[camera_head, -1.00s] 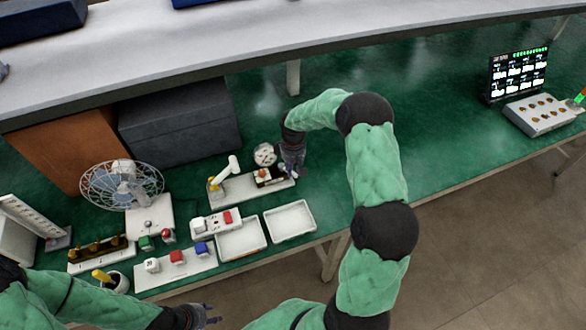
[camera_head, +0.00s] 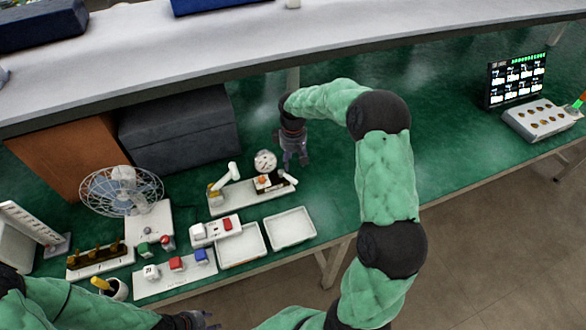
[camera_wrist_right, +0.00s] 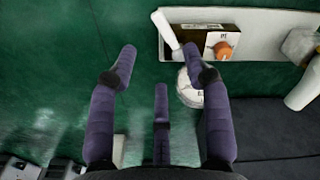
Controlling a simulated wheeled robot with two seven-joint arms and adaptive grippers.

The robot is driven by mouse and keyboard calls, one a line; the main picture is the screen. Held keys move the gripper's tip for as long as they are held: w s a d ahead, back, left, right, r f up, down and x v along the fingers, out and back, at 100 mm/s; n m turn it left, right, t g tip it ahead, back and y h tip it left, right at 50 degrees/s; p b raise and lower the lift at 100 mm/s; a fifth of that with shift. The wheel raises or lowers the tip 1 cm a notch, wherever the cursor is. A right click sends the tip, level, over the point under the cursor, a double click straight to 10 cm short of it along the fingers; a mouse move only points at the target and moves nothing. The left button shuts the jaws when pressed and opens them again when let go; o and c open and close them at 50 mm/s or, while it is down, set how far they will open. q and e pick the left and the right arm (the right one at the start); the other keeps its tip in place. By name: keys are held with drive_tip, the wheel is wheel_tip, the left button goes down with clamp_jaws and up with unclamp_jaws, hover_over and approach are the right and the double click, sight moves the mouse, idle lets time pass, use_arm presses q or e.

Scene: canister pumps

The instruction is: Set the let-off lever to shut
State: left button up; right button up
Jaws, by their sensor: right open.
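The canister pump stands on a pale base plate (camera_head: 232,198) on the green bench. On the plate is a dark block with an orange knob (camera_head: 262,181); the knob also shows in the wrist view (camera_wrist_right: 222,50). A white lever (camera_head: 287,177) slants out at the block's right end; it also shows at the top of the wrist view (camera_wrist_right: 166,28). I cannot read its setting. A round white gauge (camera_head: 265,162) stands behind the block. My right gripper (camera_head: 294,163) is open and empty, just behind the lever and apart from it. My left gripper (camera_head: 200,320) is at the bottom edge, its jaws unclear.
A white pump handle (camera_head: 227,175) rises left of the block. Two white trays (camera_head: 290,228) and a switch box (camera_head: 216,230) lie in front. A wire-guarded fan (camera_head: 121,190) stands left. A dark box (camera_head: 180,130) is behind.

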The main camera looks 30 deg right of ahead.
drive_tip(key=shift+r, duration=1.6)
use_arm(q)
drive_tip(key=shift+r, duration=0.1)
use_arm(e)
drive_tip(key=shift+r, duration=0.1)
